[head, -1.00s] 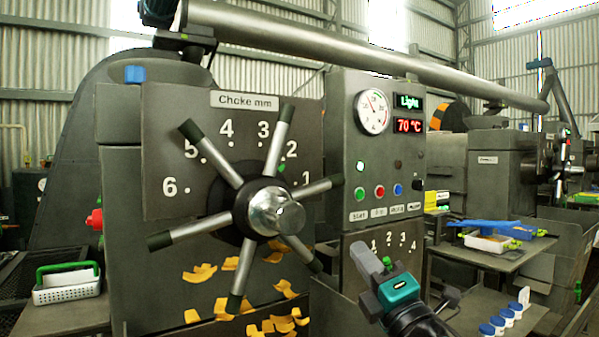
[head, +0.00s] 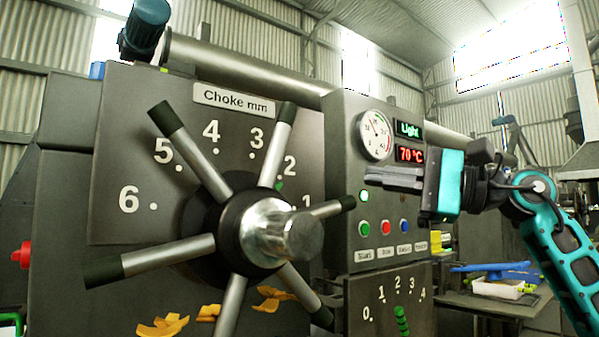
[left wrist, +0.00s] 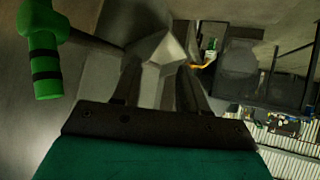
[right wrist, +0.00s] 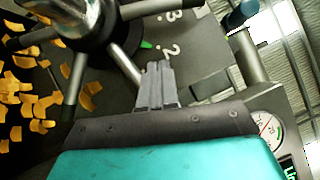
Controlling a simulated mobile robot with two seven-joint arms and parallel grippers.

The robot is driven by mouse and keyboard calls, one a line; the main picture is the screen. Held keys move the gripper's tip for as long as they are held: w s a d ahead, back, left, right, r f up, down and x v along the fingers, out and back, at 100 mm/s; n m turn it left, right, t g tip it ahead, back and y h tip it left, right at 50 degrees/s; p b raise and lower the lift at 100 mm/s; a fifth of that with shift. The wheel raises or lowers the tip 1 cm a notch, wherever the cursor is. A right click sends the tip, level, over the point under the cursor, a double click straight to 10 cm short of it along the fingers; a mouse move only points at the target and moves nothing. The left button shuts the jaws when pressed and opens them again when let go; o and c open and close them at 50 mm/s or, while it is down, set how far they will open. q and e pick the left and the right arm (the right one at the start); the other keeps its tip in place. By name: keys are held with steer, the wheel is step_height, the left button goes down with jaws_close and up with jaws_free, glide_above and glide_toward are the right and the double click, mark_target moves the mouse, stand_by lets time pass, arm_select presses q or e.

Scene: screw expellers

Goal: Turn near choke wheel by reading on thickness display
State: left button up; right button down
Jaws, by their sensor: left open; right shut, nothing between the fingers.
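The near choke wheel (head: 265,235) has a silver hub and several steel spokes with dark grips, in front of a panel marked "Choke mm". A green pointer (head: 279,186) sits just below the 2 mark. The thickness display (head: 409,130) reads "Light" in green. My right gripper (head: 368,178) is shut and empty, in front of the control panel and right of the wheel, apart from its spokes. In the right wrist view its fingers (right wrist: 157,72) point toward a spoke (right wrist: 125,65). My left gripper (left wrist: 160,85) is open and shows only in the left wrist view.
The control panel holds a gauge (head: 376,135), a red 70 °C display (head: 410,154) and coloured buttons (head: 385,228). Below is a 0–4 scale with a green handle (head: 401,320). Yellow flakes (head: 163,325) lie below the wheel. A side table (head: 455,297) stands right.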

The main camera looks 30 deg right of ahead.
steer(key=w+a+r+p, duration=0.2)
steer(key=w+a, duration=0.4)
steer(key=a, duration=0.4)
steer(key=shift+r, duration=0.45)
